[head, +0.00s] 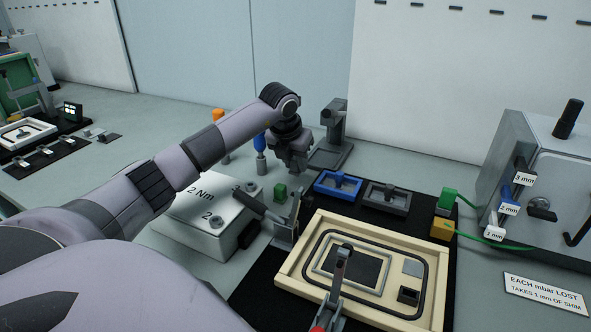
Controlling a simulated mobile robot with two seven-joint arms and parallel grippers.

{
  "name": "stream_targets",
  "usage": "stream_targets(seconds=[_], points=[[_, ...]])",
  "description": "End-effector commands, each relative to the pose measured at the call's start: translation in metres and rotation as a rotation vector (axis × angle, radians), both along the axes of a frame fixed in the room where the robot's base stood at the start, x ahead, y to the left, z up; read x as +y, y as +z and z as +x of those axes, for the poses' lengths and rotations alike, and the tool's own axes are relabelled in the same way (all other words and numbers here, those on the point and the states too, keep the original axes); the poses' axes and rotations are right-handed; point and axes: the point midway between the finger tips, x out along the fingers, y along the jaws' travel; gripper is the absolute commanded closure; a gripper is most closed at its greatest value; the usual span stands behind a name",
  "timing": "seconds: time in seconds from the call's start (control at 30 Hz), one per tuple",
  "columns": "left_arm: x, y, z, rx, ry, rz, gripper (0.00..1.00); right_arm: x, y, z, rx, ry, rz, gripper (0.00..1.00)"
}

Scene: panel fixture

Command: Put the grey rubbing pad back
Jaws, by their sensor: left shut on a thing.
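My left gripper (298,168) hangs above the bench, behind the cream panel frame. It is shut on a small grey piece, which I take for the grey rubbing pad; it blends with the fingers and its outline is hard to make out. A grey tray (405,208) with a raised bar inside lies on the black mat, right of the gripper. A similar blue tray (324,189) lies between it and the gripper. I cannot tell how the held piece compares with these bars. My right gripper is not in view.
The cream panel frame (290,279) lies in front, with clamps (341,272) at its edge. A grey stand (335,125) is behind. A grey machine (545,165) with a green hose bounds the right.

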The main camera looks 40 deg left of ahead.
Motion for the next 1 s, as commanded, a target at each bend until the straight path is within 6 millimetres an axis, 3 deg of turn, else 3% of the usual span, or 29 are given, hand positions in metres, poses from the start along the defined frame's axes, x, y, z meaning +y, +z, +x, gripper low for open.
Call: stream_targets(seconds=[0.13,0.5,0.53,0.6,1.0], points=[[-0.001,-0.023,0.0,0.002,-0.001,-0.001,0.95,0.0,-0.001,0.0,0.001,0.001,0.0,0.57],[0.0,-0.028,0.0,0.001,-0.001,0.0,0.95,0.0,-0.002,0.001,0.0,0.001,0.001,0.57],[0.0,-0.028,0.0,0.001,0.0,0.0,0.67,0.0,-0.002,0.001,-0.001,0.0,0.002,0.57],[0.0,-0.028,0.0,0.001,0.0,0.0,0.45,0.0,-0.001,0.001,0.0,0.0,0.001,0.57],[0.0,-0.02,-0.001,-0.002,-0.001,0.001,0.45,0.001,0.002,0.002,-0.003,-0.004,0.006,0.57]])
